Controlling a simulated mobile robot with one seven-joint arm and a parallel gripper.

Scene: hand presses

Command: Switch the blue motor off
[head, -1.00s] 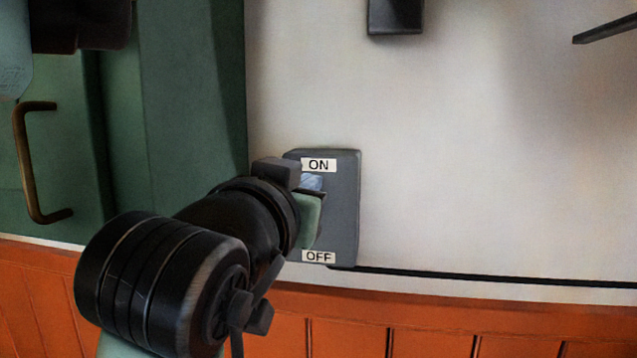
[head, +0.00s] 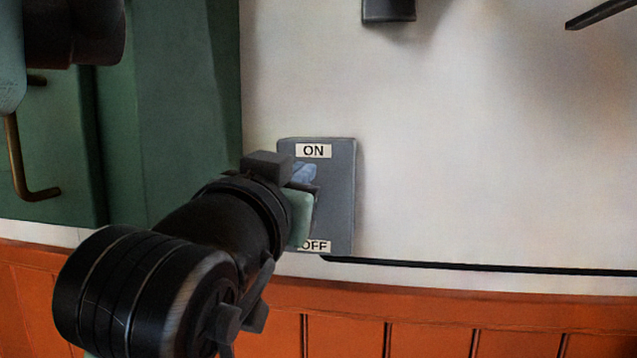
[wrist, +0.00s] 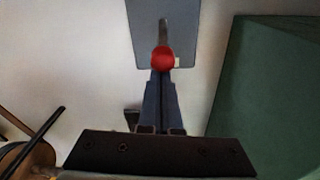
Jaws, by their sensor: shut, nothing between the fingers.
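The grey switch box (head: 337,200) is on the pale wall, with an ON label (head: 313,151) at its top and an OFF label (head: 315,246) at its bottom, partly covered by my arm. In the wrist view, a lever with a red ball knob (wrist: 162,58) stands in front of the grey box (wrist: 185,30). My gripper (wrist: 161,78) is shut and empty, its blue-grey fingertips at the knob; I cannot tell whether they touch it. In the head view my gripper (head: 305,173) is just below the ON label and hides the lever.
A black cable (head: 480,266) runs right along the wall above orange panelling (head: 430,315).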

